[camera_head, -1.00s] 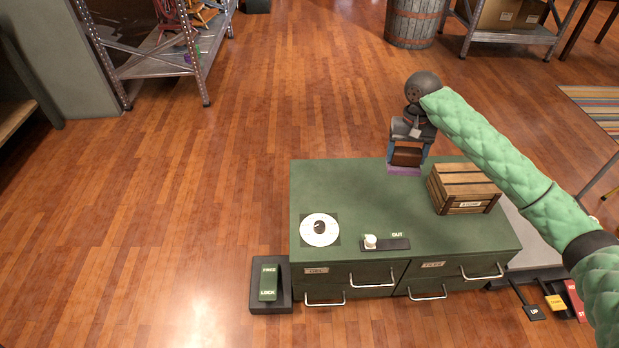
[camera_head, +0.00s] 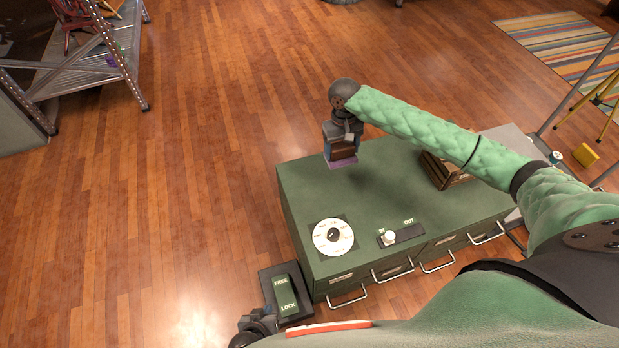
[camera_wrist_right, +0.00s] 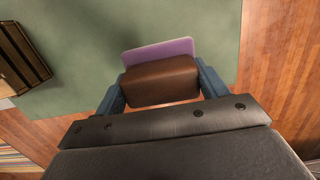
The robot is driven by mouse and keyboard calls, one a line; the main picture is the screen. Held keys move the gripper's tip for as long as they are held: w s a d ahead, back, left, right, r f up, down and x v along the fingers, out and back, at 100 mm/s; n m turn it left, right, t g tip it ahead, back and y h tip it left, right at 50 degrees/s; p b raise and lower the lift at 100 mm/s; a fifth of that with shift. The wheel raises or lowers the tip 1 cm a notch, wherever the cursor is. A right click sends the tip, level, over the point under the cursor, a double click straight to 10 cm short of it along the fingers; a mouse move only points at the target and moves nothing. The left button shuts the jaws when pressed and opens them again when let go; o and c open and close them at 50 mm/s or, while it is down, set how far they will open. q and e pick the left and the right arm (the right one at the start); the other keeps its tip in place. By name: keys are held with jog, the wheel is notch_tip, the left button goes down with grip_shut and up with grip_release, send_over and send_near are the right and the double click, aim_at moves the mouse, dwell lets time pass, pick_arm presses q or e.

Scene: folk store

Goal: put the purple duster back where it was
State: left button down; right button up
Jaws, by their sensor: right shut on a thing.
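The duster (camera_head: 343,149) has a brown block body and a flat purple pad on its underside. My right gripper (camera_head: 341,153) is shut on its brown body and holds it by the far edge of the green cabinet top (camera_head: 375,205). The right wrist view shows the duster (camera_wrist_right: 160,80) between the blue fingers of this gripper (camera_wrist_right: 160,88), with green surface below its purple pad. My left gripper (camera_head: 258,326) is a dark shape at the bottom of the head view, partly cut off; its jaws are unclear.
A wooden crate (camera_head: 443,172) stands on the cabinet's right side, partly behind my arm. A white dial (camera_head: 333,237) and an OUT slider (camera_head: 400,236) lie nearer. A FREE/LOCK switch (camera_head: 286,294) is at the left. A metal shelf (camera_head: 85,68) stands far left, with open wooden floor between.

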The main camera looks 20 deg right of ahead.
aim_at(347, 153)
jog(key=shift+s+d+f, duration=0.7)
jog(key=shift+s+f, duration=0.05)
jog(key=shift+s, duration=0.15)
jog(key=shift+a+f, duration=0.1)
jog(key=shift+f, duration=0.2)
jog(key=w+a+f, duration=0.1)
jog(key=a+f, duration=0.1)
jog(key=a, duration=0.1)
jog(key=w+a+f, duration=0.1)
jog(key=a+f, duration=0.1)
jog(key=a, duration=0.1)
jog(key=w+a+f, duration=0.2)
jog(key=a, duration=0.2)
jog(key=shift+w+f, duration=0.1)
jog(key=shift+f, duration=0.6)
notch_tip(347, 153, down, 3)
jog(key=shift+f, duration=0.2)
